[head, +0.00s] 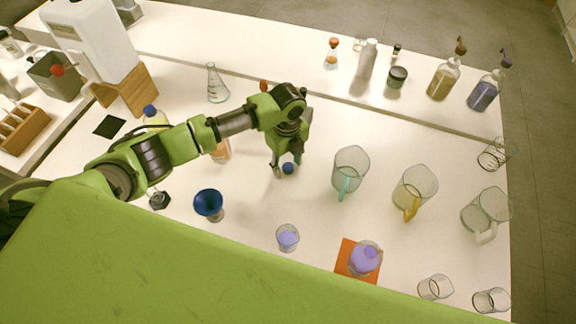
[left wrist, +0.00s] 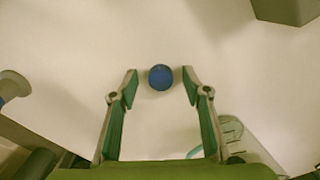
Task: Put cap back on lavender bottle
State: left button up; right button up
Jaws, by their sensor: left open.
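A small round blue cap (head: 288,168) sits on the white table. My left gripper (head: 286,170) is over it, pointing down. In the left wrist view the cap (left wrist: 160,77) lies centred between the open fingertips (left wrist: 160,88), with a gap on each side. A squat container with lavender content (head: 365,259) stands on an orange mat (head: 344,262) at the front. A small glass with lavender content (head: 288,238) stands left of it. I cannot tell for certain which is the lavender bottle. My right gripper is not in view.
A blue funnel-shaped cup (head: 208,203) stands front left. Glass jugs with a teal handle (head: 350,168) and an orange handle (head: 414,190) stand right of the gripper. Pump bottles (head: 485,93) stand on the back strip. Bare table lies between cap and lavender glass.

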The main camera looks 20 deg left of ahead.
aim_at(287, 167)
pick_arm(q)
jog(key=shift+c, duration=0.4)
jog(key=c, duration=0.7)
jog(key=shift+r, duration=0.2)
jog(key=shift+r, duration=0.25)
notch_tip(287, 167, up, 3)
jog(key=shift+s+f+b, duration=0.1)
jog(key=shift+f+b, duration=0.1)
jog(key=shift+b, duration=0.4)
jog(key=s+r, duration=0.2)
jog(key=s+d+r, duration=0.1)
jog(key=s+r, duration=0.1)
jog(key=r, duration=0.1)
jog(key=shift+c, duration=0.2)
jog(key=s+d+r+b, duration=0.1)
jog(key=s+r, duration=0.3)
jog(key=s, duration=0.5)
jog(key=shift+s+d+r, duration=0.25)
jog(key=shift+d+r, duration=0.05)
jog(key=shift+d, duration=0.25)
